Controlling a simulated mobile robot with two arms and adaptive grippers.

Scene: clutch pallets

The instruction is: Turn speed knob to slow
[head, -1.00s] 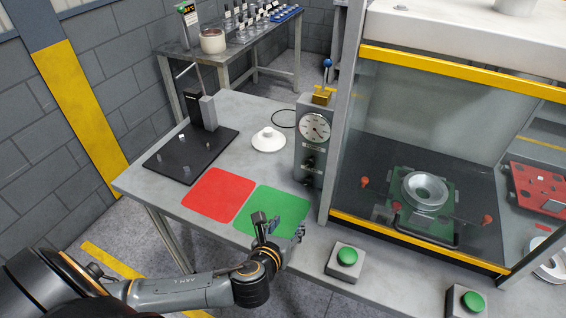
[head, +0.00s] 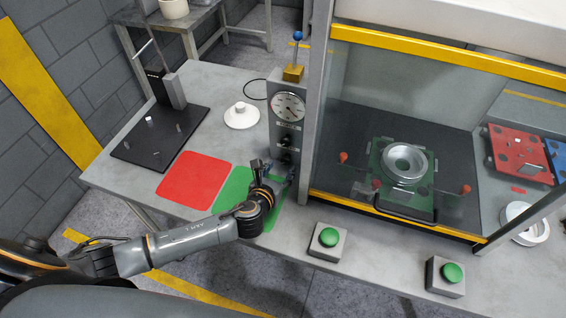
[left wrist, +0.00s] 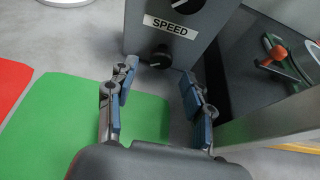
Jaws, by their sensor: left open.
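The grey control box (head: 285,130) with a round dial stands on the table beside the press enclosure. In the left wrist view, its face (left wrist: 205,45) carries a label reading SPEED (left wrist: 171,26). A black knob (left wrist: 160,57) sits just below that label, and another black knob (left wrist: 188,5) is partly cut off above it. Which setting the lower knob points to cannot be read. My left gripper (head: 277,166) is close in front of the box's lower part; in the wrist view its open fingers (left wrist: 156,82) are apart, with the lower knob beyond and between the tips.
A green mat (head: 236,186) and a red mat (head: 193,179) lie left of the box. The enclosure's frame post (head: 316,100) stands close on the right. Two green buttons (head: 328,237) (head: 452,272) sit at the table's front. A white lidded disc (head: 242,117) lies behind the mats.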

